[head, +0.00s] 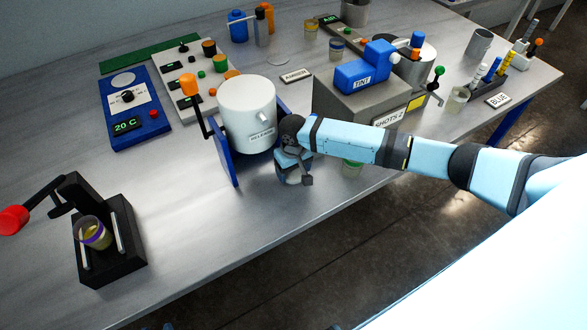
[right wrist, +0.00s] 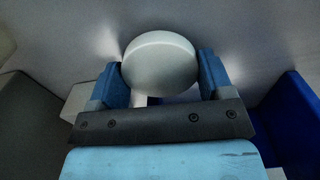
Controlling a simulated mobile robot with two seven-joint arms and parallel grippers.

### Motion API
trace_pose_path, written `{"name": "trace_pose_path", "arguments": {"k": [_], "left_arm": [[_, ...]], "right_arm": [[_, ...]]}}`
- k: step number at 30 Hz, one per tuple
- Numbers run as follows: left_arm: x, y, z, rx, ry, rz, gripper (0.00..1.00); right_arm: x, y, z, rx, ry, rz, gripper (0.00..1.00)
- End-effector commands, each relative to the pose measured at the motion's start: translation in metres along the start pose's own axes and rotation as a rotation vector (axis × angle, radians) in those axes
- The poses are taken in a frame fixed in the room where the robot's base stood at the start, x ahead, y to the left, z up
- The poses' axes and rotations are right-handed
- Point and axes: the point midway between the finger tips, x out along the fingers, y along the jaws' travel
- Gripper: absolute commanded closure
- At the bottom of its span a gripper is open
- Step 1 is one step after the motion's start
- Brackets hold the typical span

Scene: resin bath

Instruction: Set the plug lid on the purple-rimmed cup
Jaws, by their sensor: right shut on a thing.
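The purple-rimmed cup (head: 94,233) sits in a black press stand (head: 108,241) at the lower left in the head view, with yellowish content inside. My right gripper (head: 294,172) is low over the table, just right of the white release pot and far from the cup. In the right wrist view its blue fingers (right wrist: 160,82) are shut on a pale grey, round-topped piece (right wrist: 160,62), which looks like the plug lid. In the head view the gripper mostly hides this piece. I cannot tell whether it touches the table. My left gripper is not in view.
A white release pot (head: 247,112) on a blue stand (head: 222,152) stands between gripper and cup. The press's red-knobbed lever (head: 14,219) sticks out left. A grey dispenser box (head: 365,105) is behind my right arm. The table (head: 215,235) is clear between press and pot.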

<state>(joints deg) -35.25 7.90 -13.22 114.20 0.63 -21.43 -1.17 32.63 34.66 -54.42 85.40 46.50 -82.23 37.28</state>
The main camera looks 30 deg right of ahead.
Motion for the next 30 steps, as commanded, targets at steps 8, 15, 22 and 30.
{"name": "trace_pose_path", "arguments": {"k": [8,15,22,30], "left_arm": [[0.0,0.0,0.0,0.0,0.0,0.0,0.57],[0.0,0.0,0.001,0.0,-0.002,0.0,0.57],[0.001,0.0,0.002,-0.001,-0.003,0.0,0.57],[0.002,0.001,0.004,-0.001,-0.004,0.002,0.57]], "right_arm": [[0.003,0.0,0.0,0.001,-0.001,0.0,0.08],[0.003,0.0,0.0,0.001,-0.001,0.0,0.01],[-0.012,0.0,-0.001,0.0,0.001,0.0,0.01],[-0.069,0.0,-0.001,-0.001,0.003,-0.001,0.01]]}}
